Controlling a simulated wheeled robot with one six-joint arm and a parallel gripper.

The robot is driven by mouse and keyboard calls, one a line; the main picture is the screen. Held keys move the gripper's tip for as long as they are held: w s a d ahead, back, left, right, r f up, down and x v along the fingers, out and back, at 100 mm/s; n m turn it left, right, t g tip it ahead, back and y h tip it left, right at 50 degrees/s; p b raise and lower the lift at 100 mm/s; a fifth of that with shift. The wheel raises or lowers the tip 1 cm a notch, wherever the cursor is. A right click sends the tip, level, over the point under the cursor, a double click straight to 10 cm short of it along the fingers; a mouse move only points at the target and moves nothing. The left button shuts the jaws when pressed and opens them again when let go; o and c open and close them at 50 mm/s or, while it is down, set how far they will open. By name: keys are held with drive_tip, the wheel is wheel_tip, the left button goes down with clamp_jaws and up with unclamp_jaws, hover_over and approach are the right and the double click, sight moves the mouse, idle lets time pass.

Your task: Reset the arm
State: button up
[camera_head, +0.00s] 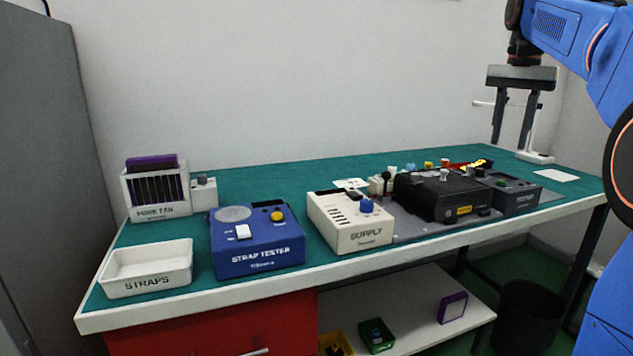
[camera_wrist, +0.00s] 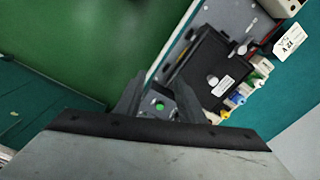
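My gripper (camera_head: 515,135) hangs from my blue arm at the upper right of the head view, pointing down above the right end of the green-topped bench (camera_head: 290,178). Its two dark fingers are apart with nothing between them. In the wrist view, the fingers of my gripper (camera_wrist: 158,100) also stand apart. Behind the gap lies a small dark box with a green button (camera_wrist: 160,105). The gripper is above the bench things and touches none that I can see.
On the bench stand a white STRAPS tray (camera_head: 147,270), a blue strap tester (camera_head: 257,250), a cream supply box (camera_head: 350,225), a black unit (camera_head: 437,197) and a card rack (camera_head: 157,190). A lower shelf (camera_head: 410,310) holds small bins. A dark waste bin (camera_head: 528,312) stands at right.

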drive_tip(key=s+a+f+n+t, duration=0.1)
drive_tip(key=s+a+f+n, duration=0.2)
drive_tip(key=s+f, duration=0.7)
drive_tip(key=s+a+f+n+t, duration=0.2)
drive_tip(key=s+a+f, duration=0.4)
drive_tip(key=s+f, duration=0.4)
drive_tip(key=s+a+f+n+t, duration=0.1)
drive_tip(key=s+a+f+n, duration=0.3)
drive_tip(key=s+f, duration=0.5)
wheel_tip(320, 180, down, 6)
drive_tip(key=shift+s+a+r+t, duration=0.2)
drive_tip(key=shift+s+a+t, duration=0.15)
drive_tip(key=shift+a, duration=0.3)
